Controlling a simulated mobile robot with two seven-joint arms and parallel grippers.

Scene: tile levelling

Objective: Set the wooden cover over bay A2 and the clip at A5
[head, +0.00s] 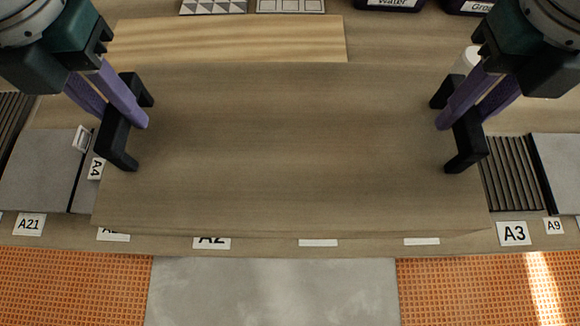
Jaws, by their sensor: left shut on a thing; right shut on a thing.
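The wooden cover (290,145) is a wide brown board with a black handle at each end. It spans the middle of the head view, nearly level with the picture. My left gripper (138,118) is shut on the left handle (116,138). My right gripper (446,118) is shut on the right handle (466,142). The A2 label (212,243) shows below the cover's front edge, its top cut off by the board. The bay behind that label is hidden under the cover. I cannot tell whether the cover rests or hovers. No A5 label or clip can be made out.
Label A3 (513,233) and a ribbed dark piece (512,172) are at right. A pale plank (230,40) and dark containers (392,4) are behind.

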